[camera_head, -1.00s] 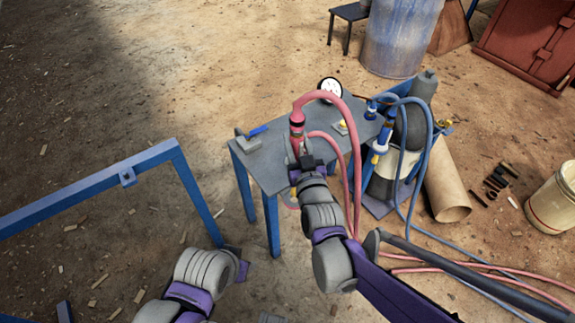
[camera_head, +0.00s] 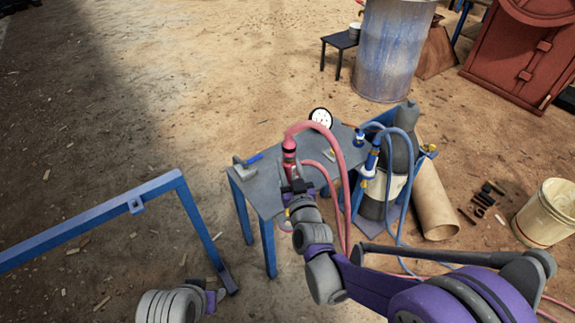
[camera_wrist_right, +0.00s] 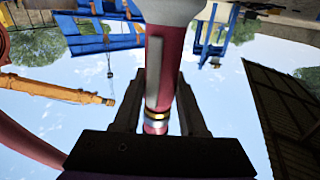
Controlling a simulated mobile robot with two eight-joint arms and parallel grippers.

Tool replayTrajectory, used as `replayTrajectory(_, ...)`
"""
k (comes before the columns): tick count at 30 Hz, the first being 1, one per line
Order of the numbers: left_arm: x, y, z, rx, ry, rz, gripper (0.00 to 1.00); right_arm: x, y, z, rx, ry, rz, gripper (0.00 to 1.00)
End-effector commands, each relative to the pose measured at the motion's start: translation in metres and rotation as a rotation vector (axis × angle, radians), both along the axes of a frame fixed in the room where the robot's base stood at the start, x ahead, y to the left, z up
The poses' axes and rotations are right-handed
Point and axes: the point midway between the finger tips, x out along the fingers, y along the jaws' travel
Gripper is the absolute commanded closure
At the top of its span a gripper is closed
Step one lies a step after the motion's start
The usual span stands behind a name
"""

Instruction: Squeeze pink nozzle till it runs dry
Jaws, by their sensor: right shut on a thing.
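The pink nozzle (camera_head: 289,158) stands upright above the small grey table (camera_head: 262,178), with a pink hose curving from its top. My right gripper (camera_head: 296,187) is shut on the nozzle. In the right wrist view the nozzle's pink body (camera_wrist_right: 160,80) runs between the two fingers of my right gripper (camera_wrist_right: 158,100), with a gold and silver ring near its lower end. Whether anything comes out of the nozzle cannot be seen. My left arm shows at the bottom of the head view, but its gripper fingers cannot be made out clearly.
A blue nozzle (camera_head: 371,160) with a blue hose hangs beside a dark gas cylinder (camera_head: 404,150) right of the table. A round white gauge (camera_head: 320,117) and a blue-handled tool (camera_head: 248,161) are on the table. A blue frame (camera_head: 90,220) stands at left.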

Motion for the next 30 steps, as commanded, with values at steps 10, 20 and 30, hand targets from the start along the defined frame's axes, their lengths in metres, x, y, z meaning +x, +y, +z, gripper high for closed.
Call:
replayTrajectory(10,-0.001,0.000,-0.016,0.000,0.005,0.000,0.50,0.000,0.000,-0.016,0.000,0.000,0.000,1.00)
replayTrajectory(20,-0.001,0.000,-0.040,0.000,0.013,0.000,0.50,0.000,0.000,-0.043,0.000,0.000,0.000,1.00)
replayTrajectory(30,-0.001,0.000,-0.063,0.000,0.021,0.000,0.50,0.000,0.000,-0.070,0.000,0.000,0.000,1.00)
